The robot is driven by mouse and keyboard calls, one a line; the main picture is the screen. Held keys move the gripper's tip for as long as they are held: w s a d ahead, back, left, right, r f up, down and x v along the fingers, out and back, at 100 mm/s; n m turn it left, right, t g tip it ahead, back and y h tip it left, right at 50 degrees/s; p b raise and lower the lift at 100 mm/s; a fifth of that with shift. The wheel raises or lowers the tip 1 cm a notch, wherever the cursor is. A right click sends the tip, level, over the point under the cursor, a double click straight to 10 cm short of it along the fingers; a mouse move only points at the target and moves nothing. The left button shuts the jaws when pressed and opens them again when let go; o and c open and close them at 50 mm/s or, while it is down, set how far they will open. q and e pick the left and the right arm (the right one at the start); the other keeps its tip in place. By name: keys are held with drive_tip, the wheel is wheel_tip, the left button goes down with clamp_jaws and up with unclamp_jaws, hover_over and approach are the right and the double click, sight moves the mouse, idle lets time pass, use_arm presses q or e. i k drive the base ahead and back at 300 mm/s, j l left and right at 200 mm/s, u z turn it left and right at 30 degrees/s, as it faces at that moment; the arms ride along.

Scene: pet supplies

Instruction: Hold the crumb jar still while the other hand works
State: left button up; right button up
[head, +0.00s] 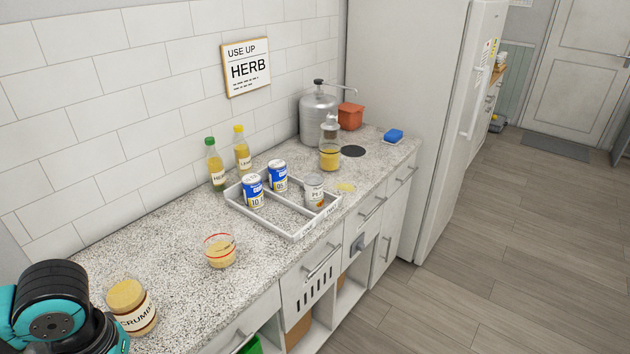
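The crumb jar (138,316) stands on the speckled counter at the lower left. It has a tan top and a pale label reading "CRUMB", partly cut off from sight. A black and teal link of my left arm is just left of the jar and overlaps its left edge in the picture. I cannot tell whether the arm touches it. My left gripper's fingers do not show, and my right gripper is out of the picture.
A measuring cup (221,255) stands right of the jar. The counter's front edge is near the jar.

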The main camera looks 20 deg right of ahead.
sight(123, 293)
drive_tip(key=i+l, duration=0.8)
drive_tip(key=i+j, duration=0.1)
drive_tip(key=i, duration=0.45)
drive_tip(key=u, duration=0.05)
